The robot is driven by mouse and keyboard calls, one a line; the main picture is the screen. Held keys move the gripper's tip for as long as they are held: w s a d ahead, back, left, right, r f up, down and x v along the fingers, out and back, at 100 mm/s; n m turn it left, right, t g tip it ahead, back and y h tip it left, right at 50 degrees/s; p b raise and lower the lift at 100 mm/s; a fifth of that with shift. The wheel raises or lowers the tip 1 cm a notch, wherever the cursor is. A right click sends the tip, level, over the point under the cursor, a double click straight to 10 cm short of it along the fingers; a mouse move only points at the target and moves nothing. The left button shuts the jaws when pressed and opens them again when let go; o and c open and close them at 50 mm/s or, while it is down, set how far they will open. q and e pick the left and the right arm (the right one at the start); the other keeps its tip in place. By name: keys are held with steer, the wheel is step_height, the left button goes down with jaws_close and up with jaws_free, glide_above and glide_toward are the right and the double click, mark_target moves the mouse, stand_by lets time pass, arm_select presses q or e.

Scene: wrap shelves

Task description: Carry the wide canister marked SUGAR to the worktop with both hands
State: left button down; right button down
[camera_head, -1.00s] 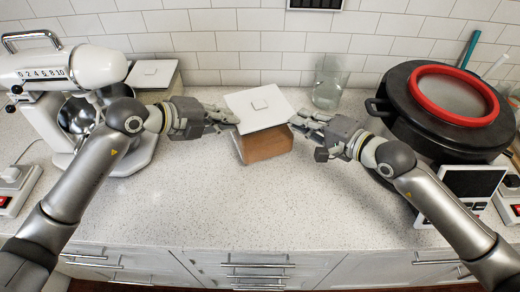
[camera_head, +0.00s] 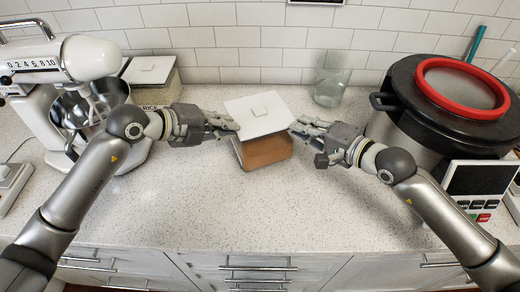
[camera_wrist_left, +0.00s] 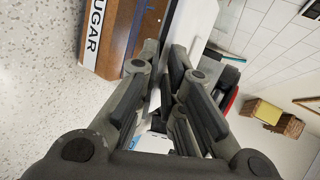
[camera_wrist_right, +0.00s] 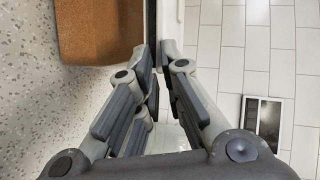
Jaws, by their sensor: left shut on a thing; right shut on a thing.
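My left gripper (camera_head: 236,124) is shut on the canister at the lid's left edge. My right gripper (camera_head: 294,126) is shut on it at the lid's right edge. In the right wrist view the brown body (camera_wrist_right: 100,30) is beside the fingers. The fingers hide the contact spots.
The speckled worktop (camera_head: 250,215) is clear in front. A stand mixer (camera_head: 85,60) and a RICE canister (camera_head: 150,72) stand left. A glass jar (camera_head: 332,82) is behind right. A large black cooker with a red ring (camera_head: 420,105) stands close to my right arm.

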arm_select(q)
steer(key=c, duration=1.6)
jaws_free()
steer(key=shift+s+d+r, duration=0.2)
steer(key=shift+s+d, duration=0.1)
steer(key=shift+d, duration=0.2)
arm_select(e)
steer(key=c, duration=1.5)
jaws_free()
steer(key=shift+s+a, duration=0.4)
steer(key=shift+c, duration=0.2)
arm_select(q)
steer(key=shift+o, duration=0.2)
steer(key=shift+f, duration=0.1)
steer(key=shift+a, duration=0.1)
steer(key=v, duration=0.8)
steer(key=shift+a, duration=0.15)
arm_select(e)
steer(key=v, duration=1.2)
steer(key=shift+w+d, duration=0.15)
steer(key=shift+d, duration=0.05)
arm_select(q)
steer(key=shift+w, duration=0.15)
arm_select(e)
steer(key=shift+f, duration=0.1)
